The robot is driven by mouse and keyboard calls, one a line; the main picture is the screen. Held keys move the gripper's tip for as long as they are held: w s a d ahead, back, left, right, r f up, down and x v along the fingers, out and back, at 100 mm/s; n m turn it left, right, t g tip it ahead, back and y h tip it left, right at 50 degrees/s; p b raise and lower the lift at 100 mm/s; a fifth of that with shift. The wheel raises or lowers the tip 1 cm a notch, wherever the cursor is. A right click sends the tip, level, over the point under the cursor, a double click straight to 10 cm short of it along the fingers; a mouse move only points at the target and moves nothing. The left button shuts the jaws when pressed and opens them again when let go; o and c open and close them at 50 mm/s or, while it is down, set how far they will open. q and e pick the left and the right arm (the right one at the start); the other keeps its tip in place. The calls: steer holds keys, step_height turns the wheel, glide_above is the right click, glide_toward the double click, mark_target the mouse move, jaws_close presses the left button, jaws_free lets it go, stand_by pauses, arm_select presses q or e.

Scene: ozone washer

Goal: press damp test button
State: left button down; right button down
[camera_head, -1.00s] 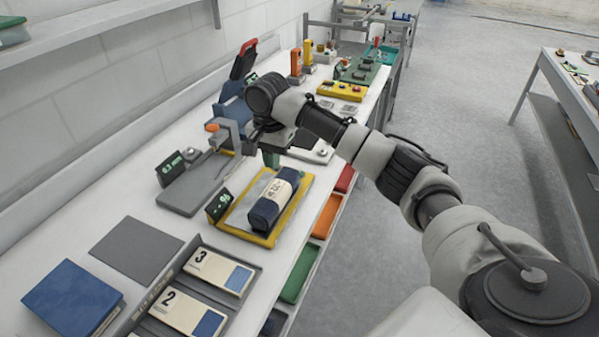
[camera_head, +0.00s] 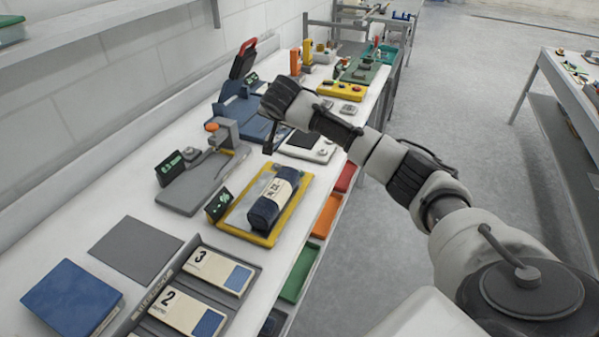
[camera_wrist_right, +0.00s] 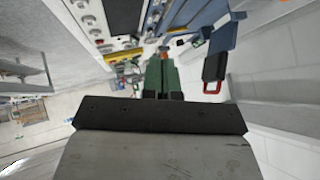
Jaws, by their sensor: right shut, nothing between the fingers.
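No button carries a label I can read as damp test. A yellow-edged tray (camera_head: 233,226) holds a rolled dark blue cloth (camera_head: 271,203) with a pale band, beside a small green-lit display (camera_head: 217,205). A grey plate device (camera_head: 190,190) has a display (camera_head: 170,168), a small round knob (camera_head: 190,153) and an orange-topped clamp. A white panel (camera_head: 318,155) with a dark pad and round button lies beyond. My right gripper (camera_head: 268,149) is shut and empty above the bench, near the clamp and panel; its green fingers show in the wrist view (camera_wrist_right: 157,76). My left gripper is out of view.
A blue device (camera_head: 238,112) with a red-handled lid stands near the wall. A yellow button box (camera_head: 341,91) and several fixtures stand farther along. Numbered cards (camera_head: 220,270) and a blue book (camera_head: 72,298) lie nearer. The floor aisle right of the bench is clear.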

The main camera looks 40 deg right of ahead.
steer(key=w+d+r+n+t+h, duration=0.2)
steer(key=w+d+r+n+t, duration=0.15)
steer(key=r+n+t, duration=0.45)
steer(key=a+r+n+t+y, duration=0.5)
steer(key=n+y, duration=0.4)
steer(key=n, duration=0.5)
step_height(320, 180, down, 9)
steer(key=s+a+n+g+y, duration=0.2)
steer(key=s+n+g+y, duration=0.3)
steer(key=n, duration=0.8)
steer(key=s+d+f+n+g+h, duration=0.2)
steer(key=d+f+n+g+h, duration=0.2)
steer(key=d+f+g+h, duration=0.2)
step_height(320, 180, down, 3)
steer(key=shift+d+r+g+h, duration=0.1)
steer(key=shift+d+g+h, duration=0.25)
steer(key=shift+d, duration=0.5)
steer(key=shift+s+b, duration=0.1)
steer(key=shift+b, duration=0.2)
